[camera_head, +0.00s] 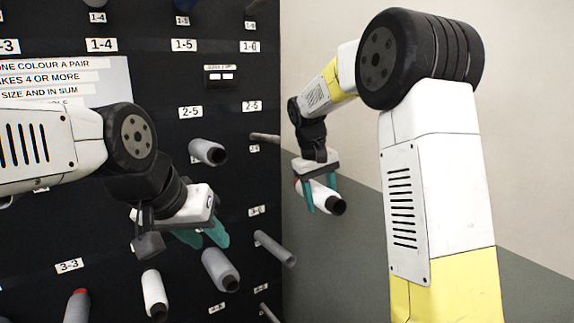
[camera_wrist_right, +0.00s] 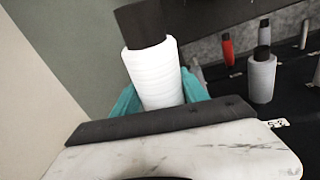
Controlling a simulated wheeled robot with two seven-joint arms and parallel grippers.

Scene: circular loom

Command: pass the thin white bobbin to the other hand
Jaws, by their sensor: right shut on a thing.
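The thin white bobbin (camera_head: 322,196) with a dark core end is held in my right gripper (camera_head: 320,190), to the right of the rack's edge. In the right wrist view the white bobbin (camera_wrist_right: 152,75) stands between the teal fingers (camera_wrist_right: 160,98), its dark core end pointing away from the palm. My left gripper (camera_head: 203,236) is in front of the dark rack, its teal fingers apart with nothing visible between them. It is left of and lower than the right gripper, with a clear gap between the two.
The dark rack (camera_head: 232,110) carries numbered labels and pegs. A grey bobbin (camera_head: 206,151) sits above my left gripper, another grey one (camera_head: 219,268) below it, and a white one (camera_head: 153,293) lower left.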

